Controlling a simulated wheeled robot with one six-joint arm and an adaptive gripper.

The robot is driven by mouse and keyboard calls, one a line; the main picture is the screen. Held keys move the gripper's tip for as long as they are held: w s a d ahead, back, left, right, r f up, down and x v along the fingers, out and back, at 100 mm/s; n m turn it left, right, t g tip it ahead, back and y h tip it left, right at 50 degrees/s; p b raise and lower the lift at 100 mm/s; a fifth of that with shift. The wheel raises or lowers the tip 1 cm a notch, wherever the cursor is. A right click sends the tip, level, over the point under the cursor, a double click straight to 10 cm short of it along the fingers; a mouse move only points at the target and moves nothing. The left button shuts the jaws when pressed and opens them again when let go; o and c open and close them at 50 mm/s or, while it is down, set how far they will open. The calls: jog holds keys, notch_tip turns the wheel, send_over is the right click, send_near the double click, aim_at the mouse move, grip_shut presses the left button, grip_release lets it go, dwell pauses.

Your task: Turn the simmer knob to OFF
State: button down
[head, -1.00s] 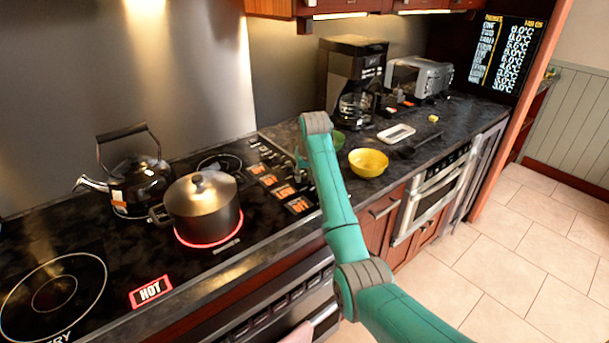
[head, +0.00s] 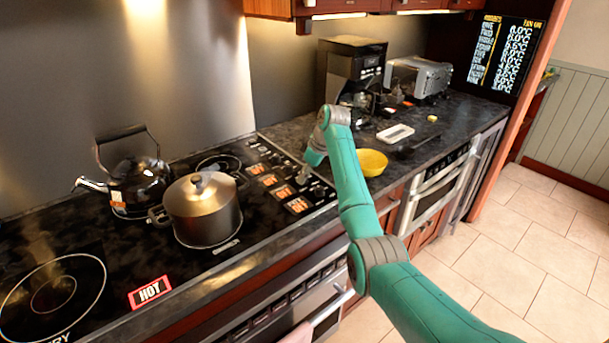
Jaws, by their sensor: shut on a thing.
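The stove's control panel (head: 268,168) runs along the right end of the black cooktop, with knobs and small orange-lit labels. My gripper (head: 302,178) points down at the panel's right side and is shut on a small knob there, taken as the simmer knob. The fingers and wrist mostly hide that knob, and its marking cannot be read. A steel pot (head: 203,210) with a lid stands on the front burner, and no red ring shows under it.

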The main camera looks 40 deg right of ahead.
jog(key=shift+n+g+y, duration=0.4)
jog(key=shift+n+y, duration=0.2)
jog(key=shift+n, duration=1)
jog(key=c, duration=0.9)
grip_release()
jog(key=shift+o, duration=0.2)
jog(key=shift+d, duration=0.1)
jog(key=v, duration=1.2)
jog(key=shift+w, duration=0.2)
